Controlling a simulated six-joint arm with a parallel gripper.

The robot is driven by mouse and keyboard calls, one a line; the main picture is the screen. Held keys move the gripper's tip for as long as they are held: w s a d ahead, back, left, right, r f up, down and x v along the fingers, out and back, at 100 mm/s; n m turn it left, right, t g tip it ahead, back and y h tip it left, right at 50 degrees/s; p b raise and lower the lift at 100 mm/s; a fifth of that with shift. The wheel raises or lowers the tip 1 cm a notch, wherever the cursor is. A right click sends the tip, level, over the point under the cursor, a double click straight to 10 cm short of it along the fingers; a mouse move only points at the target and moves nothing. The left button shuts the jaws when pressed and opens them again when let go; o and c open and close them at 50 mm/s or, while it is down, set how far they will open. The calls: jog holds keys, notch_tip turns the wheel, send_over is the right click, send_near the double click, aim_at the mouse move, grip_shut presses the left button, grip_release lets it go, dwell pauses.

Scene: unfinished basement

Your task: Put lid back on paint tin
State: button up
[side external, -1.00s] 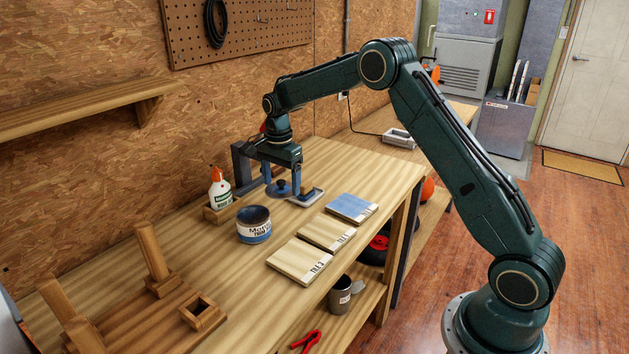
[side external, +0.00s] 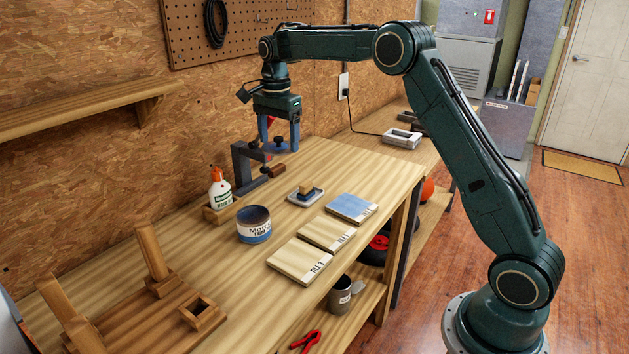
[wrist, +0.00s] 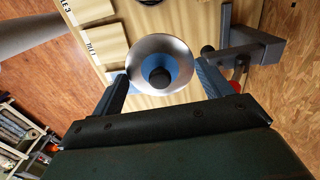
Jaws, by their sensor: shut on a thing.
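My gripper (side external: 279,149) is shut on the paint tin lid (side external: 278,145), a round blue-painted disc with a dark knob. It holds the lid raised above the bench, near the dark clamp. In the wrist view the lid (wrist: 181,62) sits between my fingers (wrist: 160,84), with its silvery rim and dark central knob facing the camera. The paint tin (side external: 254,229) stands upright and open on the bench, left of and nearer the camera than my gripper. Its wall has a white label and blue paint. The tin is not clearly seen in the wrist view.
Several tiles, one blue-topped (side external: 351,207), lie along the front edge.

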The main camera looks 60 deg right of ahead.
dwell(0.4)
jog(key=shift+a+f, duration=0.2)
jog(key=shift+a, duration=0.1)
jog(key=shift+c, duration=0.6)
jog(key=shift+w+a+f, duration=0.1)
jog(key=shift+a+f, duration=0.15)
jog(key=shift+a, duration=0.2)
grip_shut()
jog(key=a+f+n, duration=0.1)
jog(key=a+f, duration=0.5)
jog(key=a, duration=0.3)
jog(key=shift+w, duration=0.15)
